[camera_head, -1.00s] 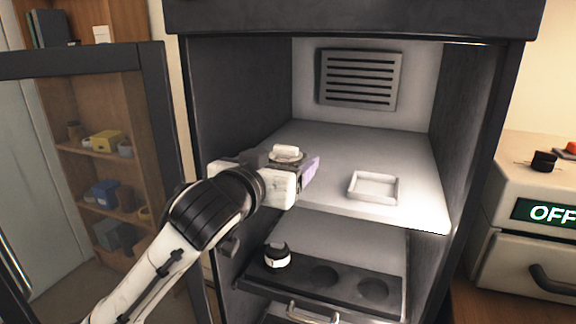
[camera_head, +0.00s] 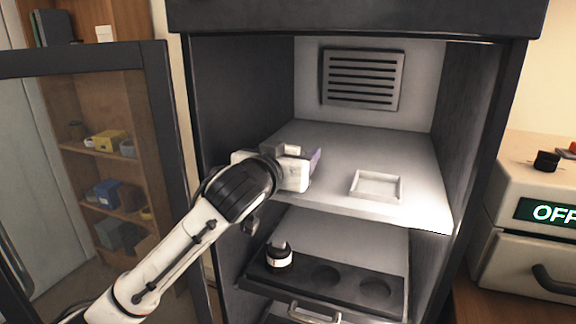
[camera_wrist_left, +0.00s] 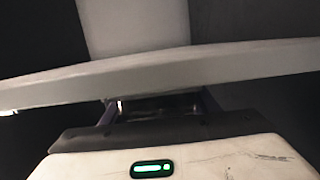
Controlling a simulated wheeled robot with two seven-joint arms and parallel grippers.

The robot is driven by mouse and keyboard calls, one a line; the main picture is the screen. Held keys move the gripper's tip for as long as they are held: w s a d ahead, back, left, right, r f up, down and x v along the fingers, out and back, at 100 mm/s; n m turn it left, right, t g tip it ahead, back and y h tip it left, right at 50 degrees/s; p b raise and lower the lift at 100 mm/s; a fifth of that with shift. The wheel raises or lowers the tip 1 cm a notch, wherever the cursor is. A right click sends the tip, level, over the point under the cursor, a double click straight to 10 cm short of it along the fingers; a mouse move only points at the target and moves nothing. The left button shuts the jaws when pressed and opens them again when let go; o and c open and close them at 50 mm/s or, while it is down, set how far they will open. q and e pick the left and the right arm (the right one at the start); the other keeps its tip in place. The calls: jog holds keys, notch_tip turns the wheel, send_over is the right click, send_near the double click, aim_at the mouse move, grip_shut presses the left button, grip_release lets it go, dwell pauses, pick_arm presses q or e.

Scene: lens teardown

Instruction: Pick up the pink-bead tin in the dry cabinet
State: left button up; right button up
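No pink-bead tin can be made out in either view. A small dark jar with a white band (camera_head: 280,254) stands on the dark tray of the lower shelf, in the left recess. I cannot tell its contents. My left gripper (camera_head: 315,160) is at the left front of the upper shelf, its purple fingertips mostly hidden behind its white body. In the left wrist view the fingers (camera_wrist_left: 160,106) stand apart, partly hidden by a pale shelf edge (camera_wrist_left: 160,75); the dark space between them is unclear. My right gripper is out of view.
A shallow white square tray (camera_head: 376,186) sits empty on the upper shelf (camera_head: 340,145). The dark lower tray (camera_head: 350,276) has two empty round recesses. The open glass door (camera_head: 160,120) stands at left, and a unit with an OFF display (camera_head: 545,211) stands at right.

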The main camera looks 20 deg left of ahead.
pick_arm(q)
jog(key=c, duration=0.3)
jog(key=shift+c, duration=0.5)
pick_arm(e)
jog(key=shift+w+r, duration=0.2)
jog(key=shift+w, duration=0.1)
pick_arm(q)
jog(key=shift+r, duration=0.1)
